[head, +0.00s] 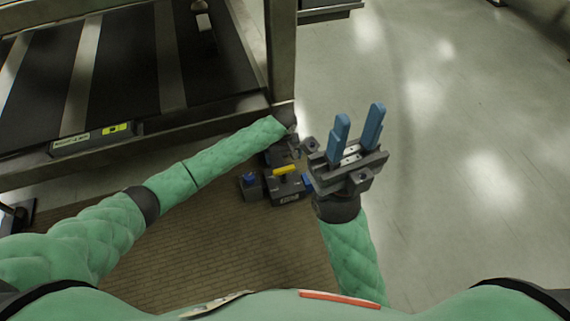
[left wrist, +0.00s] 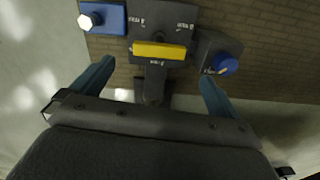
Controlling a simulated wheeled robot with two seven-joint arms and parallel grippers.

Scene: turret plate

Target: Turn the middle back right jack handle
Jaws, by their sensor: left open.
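The jack unit (head: 284,187) is a dark grey block at the base of the frame, with a yellow handle (head: 287,170) on top. In the left wrist view the yellow handle (left wrist: 160,50) lies crosswise on a labelled grey housing. My left gripper (left wrist: 153,88) is open, its two blue fingers wide apart on either side of the housing's lower part, apart from the handle. In the head view its fingers are hidden or unclear at the end of the left arm. My right gripper (head: 360,112) is open and empty, blue fingers pointing up, right of the jack.
A blue knob (left wrist: 225,65) and a blue block with a pale knob (left wrist: 102,17) flank the handle. A large metal frame with dark panels (head: 120,70) stands at the upper left. A brown brick-patterned surface (head: 220,250) lies below. The glossy floor (head: 470,180) at right is clear.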

